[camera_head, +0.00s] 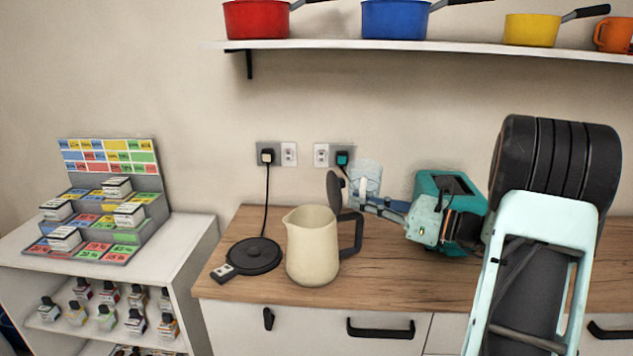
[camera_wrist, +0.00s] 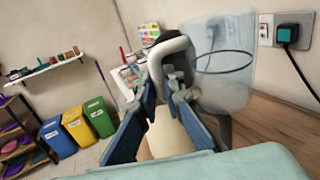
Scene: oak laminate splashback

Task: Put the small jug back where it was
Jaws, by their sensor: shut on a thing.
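The small jug is clear and see-through, with a white handle. In the head view the small jug (camera_head: 368,172) is just right of and behind the cream kettle's open lid, near the wall, and looks roughly upright. My gripper (camera_head: 365,203) reaches in from the right and is shut on it. In the wrist view the blue fingers of my gripper (camera_wrist: 173,88) close on the white handle, and the clear body of the small jug (camera_wrist: 225,75) is to the right. I see no contents in it. Whether its base touches anything is unclear.
The cream kettle (camera_head: 312,245) stands on the wooden worktop (camera_head: 400,282), beside its black round base (camera_head: 253,256). Two wall sockets with plugs are behind. A shelf (camera_head: 430,46) with pans runs above. A stepped display (camera_head: 110,215) is at left. Front-centre worktop is clear.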

